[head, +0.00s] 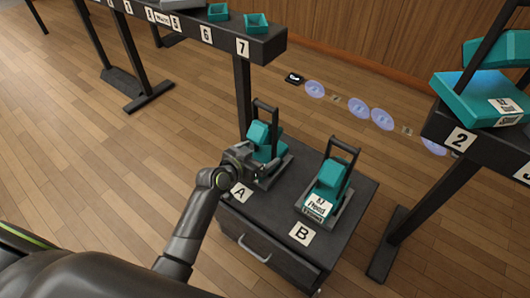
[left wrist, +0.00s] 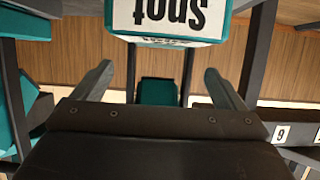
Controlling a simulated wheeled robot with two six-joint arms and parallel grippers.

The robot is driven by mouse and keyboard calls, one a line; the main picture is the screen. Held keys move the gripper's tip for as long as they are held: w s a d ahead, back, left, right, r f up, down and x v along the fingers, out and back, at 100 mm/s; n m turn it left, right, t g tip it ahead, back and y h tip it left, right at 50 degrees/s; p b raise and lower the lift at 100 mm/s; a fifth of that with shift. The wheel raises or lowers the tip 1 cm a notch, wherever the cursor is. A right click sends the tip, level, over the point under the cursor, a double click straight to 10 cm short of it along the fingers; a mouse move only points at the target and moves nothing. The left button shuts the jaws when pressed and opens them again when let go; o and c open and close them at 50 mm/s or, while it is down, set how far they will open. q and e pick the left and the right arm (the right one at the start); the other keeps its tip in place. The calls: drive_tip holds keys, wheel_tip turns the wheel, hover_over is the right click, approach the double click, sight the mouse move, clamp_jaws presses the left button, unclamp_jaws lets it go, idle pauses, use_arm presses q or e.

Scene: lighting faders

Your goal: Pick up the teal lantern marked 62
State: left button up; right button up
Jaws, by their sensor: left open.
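Two teal lanterns stand in dark frames on a dark cabinet (head: 275,215). One lantern (head: 262,140) is at the spot marked A, the other lantern (head: 328,180) at the spot marked B. The B lantern has a white label; its top line is a number too small to read surely. My left gripper (head: 262,174) is open at the A lantern, partly covering its lower part. In the left wrist view, the open fingers (left wrist: 157,85) show with a teal block (left wrist: 157,92) beyond them and a white label reading "Spot" upside down above. My right gripper is out of view.
A dark numbered rail (head: 225,42) with teal pieces runs at the top left. Another rail (head: 475,150) holds a teal lantern (head: 470,98) at right, close to the cabinet. Bluish discs (head: 357,107) lie on the wooden floor behind. The cabinet's handle (head: 254,250) sticks out in front.

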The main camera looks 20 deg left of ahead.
sight(265, 154)
use_arm(q)
drive_tip(key=x, duration=0.3)
drive_tip(key=shift+b, duration=0.35)
drive_tip(key=shift+w+d+f, duration=0.15)
drive_tip(key=shift+w, duration=0.3)
drive_tip(key=c, duration=1.8)
drive_tip(key=shift+o, duration=0.2)
drive_tip(key=shift+r, duration=0.25)
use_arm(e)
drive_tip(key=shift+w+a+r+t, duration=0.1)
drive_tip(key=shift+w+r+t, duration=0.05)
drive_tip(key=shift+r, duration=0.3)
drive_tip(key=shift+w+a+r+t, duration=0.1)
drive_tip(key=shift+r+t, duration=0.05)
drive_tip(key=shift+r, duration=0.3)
